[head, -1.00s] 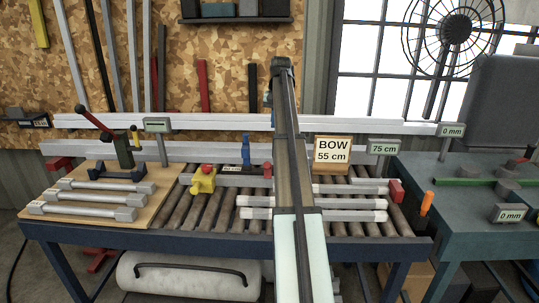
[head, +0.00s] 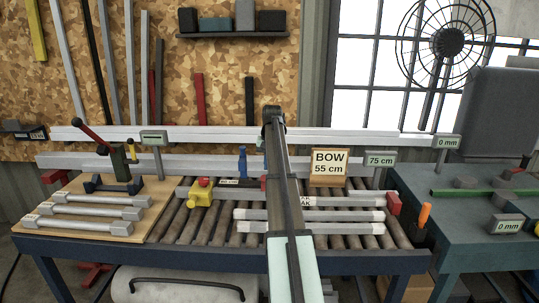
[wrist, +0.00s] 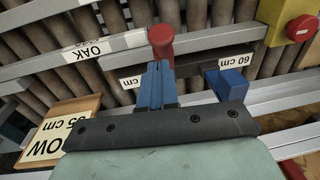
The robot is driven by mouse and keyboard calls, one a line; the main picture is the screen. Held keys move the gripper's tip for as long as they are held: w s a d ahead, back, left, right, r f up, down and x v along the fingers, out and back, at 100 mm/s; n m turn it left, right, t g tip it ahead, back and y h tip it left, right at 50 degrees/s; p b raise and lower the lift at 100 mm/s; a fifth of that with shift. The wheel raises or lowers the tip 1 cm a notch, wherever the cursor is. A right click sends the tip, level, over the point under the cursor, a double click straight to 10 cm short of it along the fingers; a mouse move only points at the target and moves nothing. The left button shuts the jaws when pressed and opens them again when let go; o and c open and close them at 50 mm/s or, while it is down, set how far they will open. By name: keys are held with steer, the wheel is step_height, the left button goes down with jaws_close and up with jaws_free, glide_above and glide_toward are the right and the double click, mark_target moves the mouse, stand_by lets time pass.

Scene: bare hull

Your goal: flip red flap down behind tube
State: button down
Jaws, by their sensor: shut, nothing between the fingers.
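The red flap (wrist: 161,42) is a short red piece with a rounded top at the grey tube marked OAK (wrist: 35,74) in the wrist view. It looks raised rather than flat. In the head view only a bit of the flap (head: 263,183) shows, just left of my arm. My gripper (wrist: 159,66) has its blue fingers together and empty. Its tips are right beside the flap in the wrist view; I cannot tell whether they touch. In the head view my arm hides the fingers.
A blue block (wrist: 229,84) stands beside my fingers near a 60 cm label. A yellow block with a red button (head: 201,192) is to the left. The BOW sign (head: 329,168) stands to the right. More tubes lie across the rollers (head: 220,222).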

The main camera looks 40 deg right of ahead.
mark_target(265, 184)
steer(key=shift+s+a+f, duration=0.1)
steer(key=shift+a+f, duration=0.3)
steer(key=shift+f, duration=0.25)
steer(key=shift+s+a+f, duration=0.35)
steer(key=shift+s, duration=0.05)
step_height(265, 184, down, 7)
steer(key=s+a+t+h, duration=0.3)
stand_by(0.3)
steer(key=shift+d+r, duration=0.1)
